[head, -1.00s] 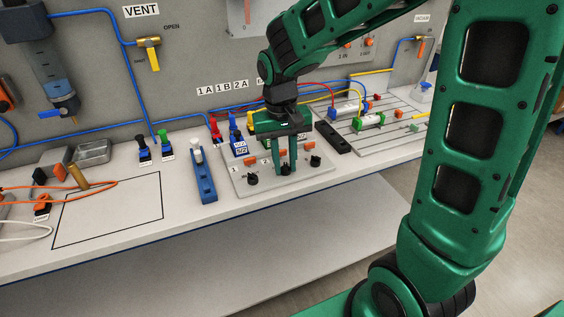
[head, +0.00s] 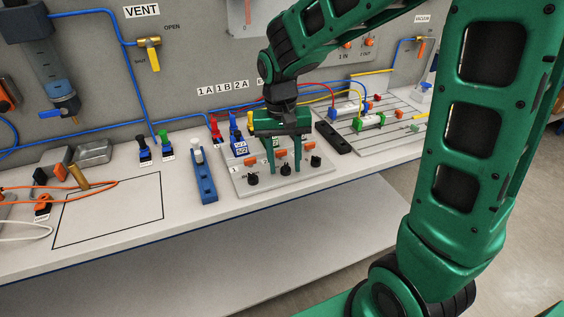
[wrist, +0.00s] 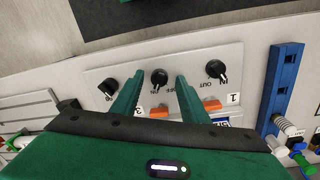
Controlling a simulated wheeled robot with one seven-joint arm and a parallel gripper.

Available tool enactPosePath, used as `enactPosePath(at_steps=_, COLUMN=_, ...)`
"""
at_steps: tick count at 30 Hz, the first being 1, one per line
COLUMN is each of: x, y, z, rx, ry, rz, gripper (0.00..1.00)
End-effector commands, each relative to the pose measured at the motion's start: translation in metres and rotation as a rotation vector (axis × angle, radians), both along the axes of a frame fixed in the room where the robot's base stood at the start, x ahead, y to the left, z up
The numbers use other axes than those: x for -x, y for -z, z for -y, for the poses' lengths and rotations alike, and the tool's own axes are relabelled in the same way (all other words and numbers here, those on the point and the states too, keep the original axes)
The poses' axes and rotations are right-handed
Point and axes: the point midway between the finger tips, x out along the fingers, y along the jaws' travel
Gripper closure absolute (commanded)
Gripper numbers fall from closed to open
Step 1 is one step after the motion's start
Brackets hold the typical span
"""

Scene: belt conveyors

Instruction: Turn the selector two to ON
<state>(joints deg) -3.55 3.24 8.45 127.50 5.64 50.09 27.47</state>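Selector two is the middle black knob (head: 286,169) on a pale grey panel (head: 240,187). It also shows in the wrist view (wrist: 158,77), with a white mark on its lower side in that picture. The text beside it is only partly readable. My gripper (head: 284,167) points down over the panel with its green fingers apart, one on each side of this knob. In the wrist view the fingertips (wrist: 160,79) are clear of the knob, with nothing held. The other two knobs stand on the left (head: 252,178) and right (head: 315,161).
Orange pieces (wrist: 212,105) sit on the panel behind the knobs. A blue holder (head: 204,180) stands left of the panel, and a dark block (head: 333,137) lies to its right. Tubes and fittings are behind. The bench's front edge is close in front.

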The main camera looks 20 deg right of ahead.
Motion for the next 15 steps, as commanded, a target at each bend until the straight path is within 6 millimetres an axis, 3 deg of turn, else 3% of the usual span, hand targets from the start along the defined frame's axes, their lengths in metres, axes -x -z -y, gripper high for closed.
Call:
enactPosePath(at_steps=10, x=0.001, y=-0.002, z=0.000, rx=0.000, ry=-0.001, rz=-0.002, gripper=0.59)
enactPosePath(at_steps=15, x=-0.001, y=-0.022, z=-0.001, rx=0.000, ry=-0.001, rz=0.001, gripper=0.59)
